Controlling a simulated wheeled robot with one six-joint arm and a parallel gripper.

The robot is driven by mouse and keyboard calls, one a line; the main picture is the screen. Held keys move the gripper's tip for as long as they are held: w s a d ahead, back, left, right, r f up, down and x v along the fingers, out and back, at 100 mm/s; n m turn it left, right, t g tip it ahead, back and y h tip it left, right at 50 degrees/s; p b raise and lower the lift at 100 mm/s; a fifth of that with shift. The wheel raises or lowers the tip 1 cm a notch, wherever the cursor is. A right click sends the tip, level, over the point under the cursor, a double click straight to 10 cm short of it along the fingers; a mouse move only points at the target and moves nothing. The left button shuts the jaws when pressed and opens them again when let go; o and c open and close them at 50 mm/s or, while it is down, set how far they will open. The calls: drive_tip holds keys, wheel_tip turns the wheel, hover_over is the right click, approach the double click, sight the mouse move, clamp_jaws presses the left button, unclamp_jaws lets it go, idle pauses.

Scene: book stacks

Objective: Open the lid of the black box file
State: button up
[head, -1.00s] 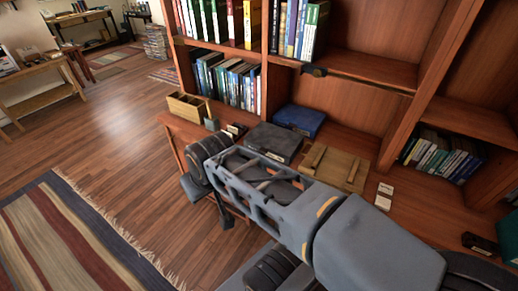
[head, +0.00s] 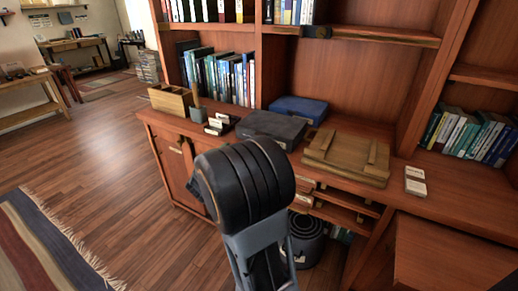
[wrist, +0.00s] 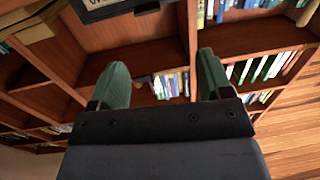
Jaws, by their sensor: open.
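The black box file (head: 272,127) lies flat on the wooden counter in the head view, its lid down. My arm stands in front of it, and my gripper is out of sight in that view. In the wrist view my gripper (wrist: 162,78) is open, its two green fingers wide apart with nothing between them. A dark box-like thing (wrist: 108,9) with a pale label shows at the top edge of the wrist view, beyond the fingertips and cut off. It looks like the box file, but I cannot be sure.
A blue box (head: 299,108) lies behind the box file. Small items and a wooden organizer (head: 171,98) stand to the left. Shelves of books rise behind.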

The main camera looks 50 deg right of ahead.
sight(264, 130)
drive_tip(key=shift+g, duration=0.5)
drive_tip(key=x, duration=0.4)
drive_tip(key=b+x, duration=0.1)
drive_tip(key=x, duration=0.4)
drive_tip(key=s+b+x, duration=0.1)
drive_tip(key=x, duration=0.4)
drive_tip(key=shift+d+f, duration=0.15)
drive_tip(key=shift+d, duration=0.1)
drive_tip(key=shift+c, duration=0.3)
drive_tip(key=c, duration=1.2)
drive_tip(key=shift+p, duration=0.3)
